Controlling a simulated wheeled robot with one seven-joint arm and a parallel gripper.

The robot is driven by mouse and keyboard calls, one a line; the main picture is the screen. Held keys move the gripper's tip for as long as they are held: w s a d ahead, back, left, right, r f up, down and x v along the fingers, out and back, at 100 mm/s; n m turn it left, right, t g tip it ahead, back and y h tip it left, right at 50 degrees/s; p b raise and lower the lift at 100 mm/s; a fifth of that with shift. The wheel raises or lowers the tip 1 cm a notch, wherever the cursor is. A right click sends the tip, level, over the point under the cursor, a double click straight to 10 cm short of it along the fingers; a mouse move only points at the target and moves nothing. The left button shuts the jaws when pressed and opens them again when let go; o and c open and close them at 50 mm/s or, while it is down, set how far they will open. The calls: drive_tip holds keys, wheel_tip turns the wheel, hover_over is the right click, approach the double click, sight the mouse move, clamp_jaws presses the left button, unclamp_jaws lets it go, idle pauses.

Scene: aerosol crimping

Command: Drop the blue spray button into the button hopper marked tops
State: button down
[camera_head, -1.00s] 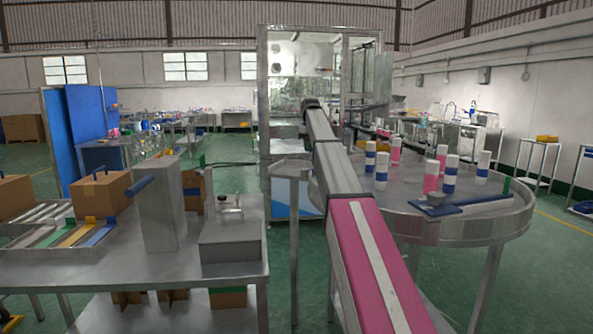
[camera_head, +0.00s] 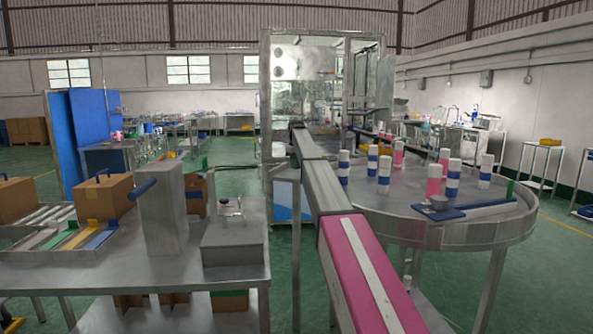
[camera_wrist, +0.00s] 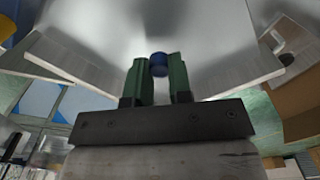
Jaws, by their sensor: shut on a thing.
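In the wrist view my gripper (camera_wrist: 158,70) has two green fingers shut on the small dark blue spray button (camera_wrist: 158,58). The button's rounded top shows between the fingertips, over a smooth grey metal surface with pale straight edges at left and right. I cannot tell whether this surface belongs to the hopper. In the head view the gripper and button are not distinguishable at the far end of my arm. No marking reading tops is legible, so I cannot single out the button hopper.
A round metal table (camera_head: 480,236) at right holds several white, blue and pink cans and a blue tool (camera_head: 440,212). At left a metal bench (camera_head: 60,278) bears cardboard boxes (camera_head: 103,197), a tall metal box (camera_head: 163,215) and a low grey block (camera_head: 232,243). A glazed machine cabinet (camera_head: 318,60) stands behind.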

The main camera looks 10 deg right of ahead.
drive_tip(key=shift+f, duration=1.2)
drive_tip(key=shift+f, duration=0.1)
drive_tip(key=c, duration=1)
unclamp_jaws()
drive_tip(key=shift+c, duration=0.2)
